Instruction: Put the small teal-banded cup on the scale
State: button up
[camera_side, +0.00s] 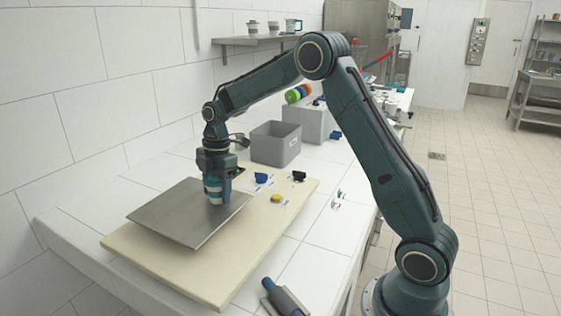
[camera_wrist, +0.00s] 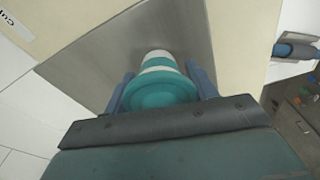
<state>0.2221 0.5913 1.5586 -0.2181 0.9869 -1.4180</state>
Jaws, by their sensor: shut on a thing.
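The small teal-banded cup (camera_wrist: 160,80) has white and teal bands. It is between the fingers of my gripper (camera_wrist: 162,92) in the wrist view, and the fingers are shut on it. In the side view, my gripper (camera_side: 215,188) points down with the cup (camera_side: 213,190) over the right part of the scale's flat grey metal plate (camera_side: 175,212). The plate also shows behind the cup in the wrist view (camera_wrist: 95,65). The cup looks upright and at or very near the plate. I cannot tell whether its base touches.
The scale plate lies on a cream board (camera_side: 165,272) with a yellow object (camera_side: 277,198), a blue object (camera_side: 262,179) and a black object (camera_side: 298,176) to its right. A grey bin (camera_side: 276,145) stands behind. A blue-grey cylinder (camera_side: 284,297) lies at the front counter edge.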

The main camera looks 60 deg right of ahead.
jog(key=shift+f, duration=0.1)
jog(key=o, duration=1)
jog(key=r, duration=0.3)
jog(key=d+r, duration=0.1)
jog(key=r, duration=0.7)
jog(key=shift+s+d+r, duration=0.1)
jog(key=shift+d, duration=0.05)
jog(key=shift+r, duration=0.5)
